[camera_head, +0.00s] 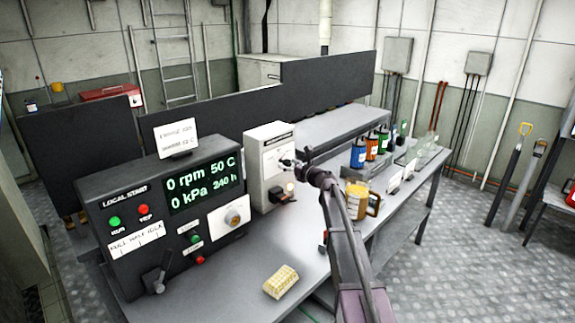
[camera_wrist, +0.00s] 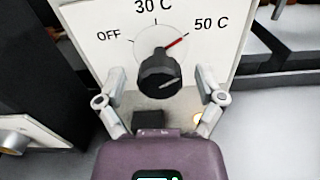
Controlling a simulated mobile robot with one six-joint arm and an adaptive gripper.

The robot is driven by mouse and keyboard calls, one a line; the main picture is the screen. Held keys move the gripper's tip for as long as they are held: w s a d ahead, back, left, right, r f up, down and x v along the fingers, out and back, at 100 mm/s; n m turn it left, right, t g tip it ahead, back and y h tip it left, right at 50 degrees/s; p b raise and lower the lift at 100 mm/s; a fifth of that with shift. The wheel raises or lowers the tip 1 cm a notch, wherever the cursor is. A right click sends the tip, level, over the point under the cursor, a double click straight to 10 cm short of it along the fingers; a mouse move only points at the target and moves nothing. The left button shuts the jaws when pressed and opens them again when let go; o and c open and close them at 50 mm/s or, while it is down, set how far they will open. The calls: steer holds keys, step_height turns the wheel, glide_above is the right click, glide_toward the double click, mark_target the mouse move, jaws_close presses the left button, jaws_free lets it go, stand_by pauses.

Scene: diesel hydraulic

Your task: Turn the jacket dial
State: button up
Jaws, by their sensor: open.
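The jacket dial is a black round knob (camera_wrist: 160,72) on a pale disc, on the white panel of an upright box (camera_head: 268,140). The scale reads OFF at left, 30 C at top and 50 C at right. A red pointer line aims up and right, close to the 50 C mark. My gripper (camera_wrist: 160,100) is open in the wrist view, one finger on each side below the knob. I cannot tell whether it touches the knob. In the head view my gripper (camera_head: 291,163) is in front of the box's panel and partly hides it.
A black console (camera_head: 145,195) with a display reading 0 rpm, 50 C, 0 kPa, 240 h stands left of the box. A yellow block (camera_head: 281,282) lies on the grey bench (camera_head: 240,285). Several coloured bottles (camera_head: 359,154) and a yellow-labelled jug (camera_head: 357,200) stand to the right.

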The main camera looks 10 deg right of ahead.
steer(key=shift+w+a, duration=0.1)
steer(key=shift+w, duration=0.05)
steer(key=c, duration=1.1)
steer(key=shift+c, duration=0.2)
